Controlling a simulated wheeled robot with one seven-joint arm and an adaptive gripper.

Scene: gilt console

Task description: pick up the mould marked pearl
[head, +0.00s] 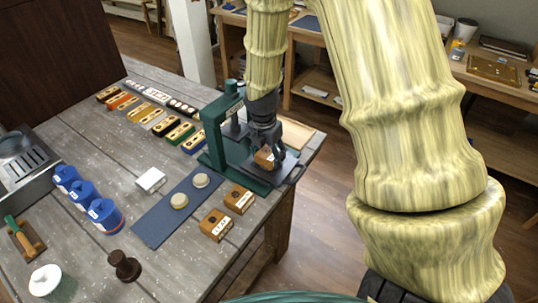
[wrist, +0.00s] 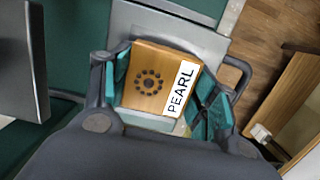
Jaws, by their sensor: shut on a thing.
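The mould marked pearl (wrist: 148,84) is a wooden block with a ring of dark holes and a white PEARL label, seen in the wrist view. My gripper (wrist: 166,90) is shut on it, with a teal finger pad on each side. In the head view my gripper (head: 266,150) points down at the green press, and the mould (head: 264,158) shows between its fingers. The mould is over the press's grey plate; I cannot tell whether it touches the plate.
The green press (head: 214,133) stands close beside my gripper at the table's right edge. Two other wooden moulds (head: 216,225) (head: 239,199) sit in front of it. A blue mat (head: 160,219), blue canisters (head: 104,214) and a dark stamp (head: 124,266) lie farther left.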

